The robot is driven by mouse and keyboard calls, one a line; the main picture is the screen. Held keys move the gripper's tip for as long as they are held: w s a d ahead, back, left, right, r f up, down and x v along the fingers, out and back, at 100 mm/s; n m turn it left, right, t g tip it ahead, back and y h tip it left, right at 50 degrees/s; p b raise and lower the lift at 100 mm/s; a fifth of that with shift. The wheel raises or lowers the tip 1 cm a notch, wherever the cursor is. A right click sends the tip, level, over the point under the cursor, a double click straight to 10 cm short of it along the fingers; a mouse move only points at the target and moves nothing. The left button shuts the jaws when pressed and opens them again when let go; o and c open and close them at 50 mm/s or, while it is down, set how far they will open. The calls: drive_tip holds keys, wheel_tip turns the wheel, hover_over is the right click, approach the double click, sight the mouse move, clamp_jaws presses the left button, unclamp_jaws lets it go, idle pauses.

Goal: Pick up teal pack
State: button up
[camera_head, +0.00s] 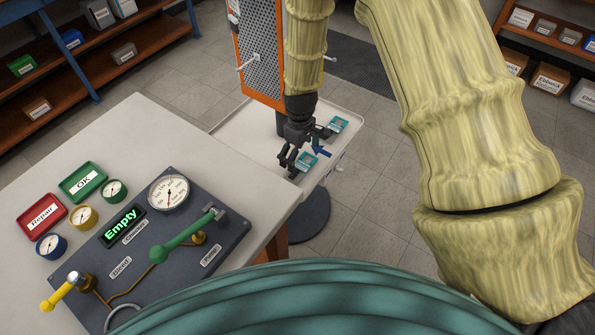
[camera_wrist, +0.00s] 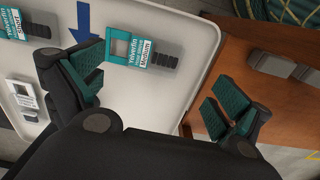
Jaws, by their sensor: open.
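Two teal packs lie on the white tray (camera_head: 240,132) in the head view. One teal pack (camera_head: 307,161) is just right of my gripper (camera_head: 301,150), and the other teal pack (camera_head: 338,124) is farther back. In the wrist view, a teal pack labelled Medium (camera_wrist: 142,50) lies beyond and between the fingertips of my gripper (camera_wrist: 158,88), closer to the left finger. A second teal pack, labelled Short (camera_wrist: 10,23), is at the upper left, partly cut off. My gripper is open, its teal-padded fingers wide apart and empty.
A blue arrow (camera_wrist: 83,22) lies between the packs. A white pack (camera_wrist: 22,94) is at the tray's left. The tray rim borders a brown surface with grey blocks (camera_wrist: 272,64). The grey workbench (camera_head: 125,130) carries a gauge panel (camera_head: 205,255) left of the tray.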

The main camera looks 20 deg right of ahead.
sight(297, 169)
drive_tip(key=shift+w+a+f+p, duration=0.1)
drive_tip(key=shift+w+f+p, duration=0.2)
drive_tip(key=shift+f, duration=1.25)
drive_tip(key=shift+w+a+f+p, duration=0.15)
drive_tip(key=shift+w+f, duration=0.1)
drive_tip(key=shift+f, duration=1.35)
drive_tip(key=shift+w+d+f+p, duration=0.1)
drive_tip(key=shift+w+f+p, duration=0.2)
drive_tip(key=shift+f, duration=1.25)
drive_tip(key=shift+s, duration=0.1)
drive_tip(key=c, duration=0.9)
